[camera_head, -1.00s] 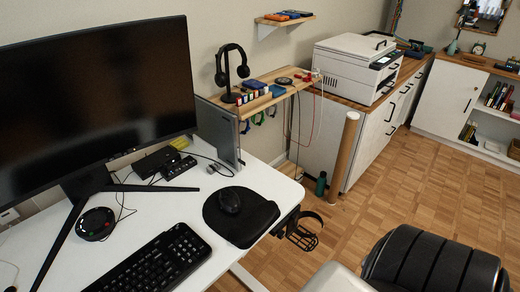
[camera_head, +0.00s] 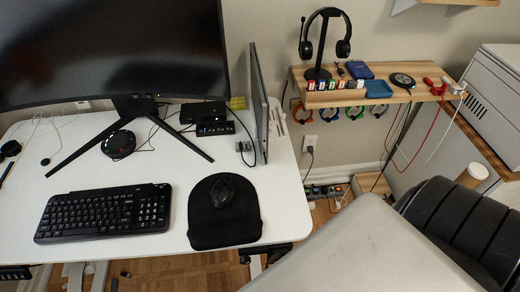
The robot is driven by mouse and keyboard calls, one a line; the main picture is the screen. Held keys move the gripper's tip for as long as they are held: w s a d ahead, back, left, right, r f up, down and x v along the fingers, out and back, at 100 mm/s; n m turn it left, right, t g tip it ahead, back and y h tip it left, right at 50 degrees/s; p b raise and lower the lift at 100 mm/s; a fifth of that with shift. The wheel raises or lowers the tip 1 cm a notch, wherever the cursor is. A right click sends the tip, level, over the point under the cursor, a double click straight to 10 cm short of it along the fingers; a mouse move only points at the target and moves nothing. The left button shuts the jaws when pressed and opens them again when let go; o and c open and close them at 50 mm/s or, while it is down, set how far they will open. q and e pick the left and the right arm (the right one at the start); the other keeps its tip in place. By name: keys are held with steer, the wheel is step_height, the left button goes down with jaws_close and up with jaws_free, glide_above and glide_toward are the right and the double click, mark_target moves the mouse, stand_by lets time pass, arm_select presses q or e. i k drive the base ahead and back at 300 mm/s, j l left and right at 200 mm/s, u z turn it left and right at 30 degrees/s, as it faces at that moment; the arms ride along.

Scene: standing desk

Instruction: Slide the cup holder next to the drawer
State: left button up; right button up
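A dark bracket (camera_head: 262,250) shows under the front right edge of the white desk (camera_head: 285,215). It appears to be part of the cup holder. Its ring is not visible in the current head view; a pale grey shape covers the area beside it. A dark piece (camera_head: 14,272) shows under the desk's front left edge; I cannot tell whether it is the drawer. Neither of my grippers is in view.
A keyboard (camera_head: 105,213), a mouse (camera_head: 222,190) on a black mouse pad (camera_head: 225,227), and a monitor (camera_head: 110,45) occupy the desk. A wooden shelf (camera_head: 430,92) holds headphones (camera_head: 325,45). A black ribbed form (camera_head: 465,225) and the pale grey shape (camera_head: 370,250) fill the lower right.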

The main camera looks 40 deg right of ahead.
mark_target(269, 249)
steer(key=k+l, duration=0.1)
steer(key=l, duration=0.25)
steer(key=k+l, duration=0.1)
steer(key=l, duration=0.25)
steer(key=k+l, duration=0.1)
steer(key=l, duration=0.25)
steer(key=k+l, duration=0.15)
steer(key=l, duration=0.15)
steer(key=l+u, duration=0.2)
steer(key=k+j, duration=0.05)
